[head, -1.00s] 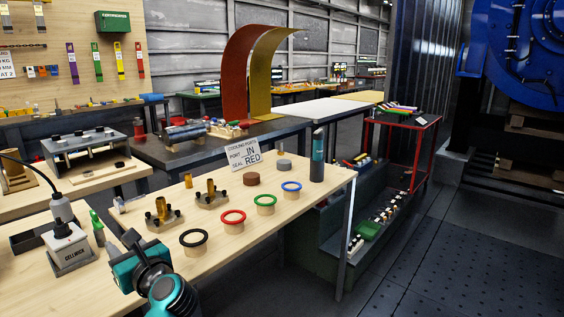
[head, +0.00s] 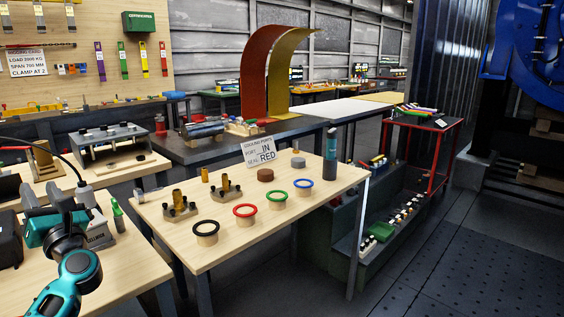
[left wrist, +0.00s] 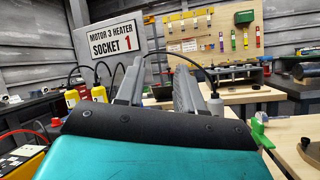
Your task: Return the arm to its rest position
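My left gripper (head: 54,194) is raised over the left wooden table, at the left of the head view. Its two grey fingers stand apart with nothing between them; they also show in the left wrist view (left wrist: 158,85), pointing away and level. A grey CELLMEG-like labelled box (head: 99,232) is partly hidden behind the gripper. My right gripper is not in any view.
A wooden table (head: 240,238) holds black, red (head: 245,211), green and blue rings, brass fittings and a sign (head: 258,151). The floor (head: 440,270) at right is clear.

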